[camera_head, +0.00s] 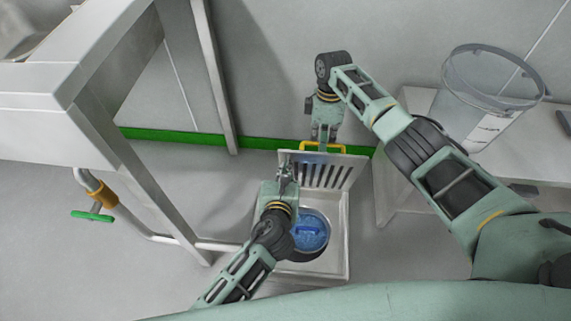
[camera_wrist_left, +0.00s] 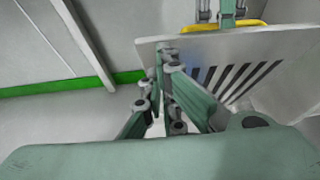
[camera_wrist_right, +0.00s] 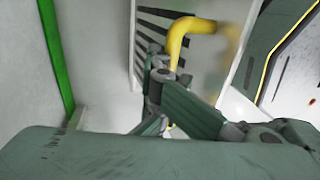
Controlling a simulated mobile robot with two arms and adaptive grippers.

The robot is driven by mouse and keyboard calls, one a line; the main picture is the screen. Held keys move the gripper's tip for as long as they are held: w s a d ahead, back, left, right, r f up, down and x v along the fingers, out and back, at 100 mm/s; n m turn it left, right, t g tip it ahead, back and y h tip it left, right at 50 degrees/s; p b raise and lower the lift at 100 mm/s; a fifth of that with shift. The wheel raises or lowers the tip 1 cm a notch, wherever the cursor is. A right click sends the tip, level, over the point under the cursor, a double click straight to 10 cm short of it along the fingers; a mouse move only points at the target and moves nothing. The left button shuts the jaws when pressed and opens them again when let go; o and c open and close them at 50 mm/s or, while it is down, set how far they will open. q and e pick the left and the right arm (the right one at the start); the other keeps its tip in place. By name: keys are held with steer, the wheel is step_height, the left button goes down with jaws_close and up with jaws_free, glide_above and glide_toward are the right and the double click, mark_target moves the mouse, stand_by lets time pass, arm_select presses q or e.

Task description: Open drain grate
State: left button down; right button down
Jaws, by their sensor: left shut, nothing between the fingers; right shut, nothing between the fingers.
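The drain grate (camera_head: 330,172) is a slotted grey plate. It stands raised, tilted up at the back of the square drain basin (camera_head: 341,235), with a yellow handle (camera_head: 338,146) on its upper edge. The left wrist view shows its slots (camera_wrist_left: 235,82) and the right wrist view shows the handle (camera_wrist_right: 178,38) close up. My right gripper (camera_head: 323,140) is shut and empty at the handle, behind the grate. My left gripper (camera_head: 285,170) is shut and empty at the grate's left front side; whether it touches the plate is unclear. A blue round object (camera_head: 311,232) sits in the open basin, partly hidden by my left arm.
A white equipment frame (camera_head: 130,150) with a pipe and green-handled valve (camera_head: 92,215) stands at left. A bench with a clear container (camera_head: 485,100) is at right. A green strip (camera_head: 190,137) runs along the wall's foot.

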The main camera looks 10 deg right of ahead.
arm_select(q)
steer(key=shift+w+d+r, duration=0.15)
steer(key=shift+w+d, duration=0.05)
steer(key=shift+w, duration=0.6)
arm_select(e)
steer(key=shift+s+f, duration=0.1)
arm_select(q)
steer(key=shift+w+d+r, duration=0.1)
steer(key=shift+w+r, duration=0.1)
steer(key=shift+w, duration=0.25)
steer(key=shift+w+d+r, duration=0.1)
steer(key=shift+w+r, duration=0.05)
steer(key=shift+w, duration=0.25)
arm_select(e)
steer(key=c, duration=2.5)
jaws_free()
steer(key=o, duration=0.6)
steer(key=shift+o, duration=0.2)
arm_select(q)
steer(key=shift+f, duration=0.1)
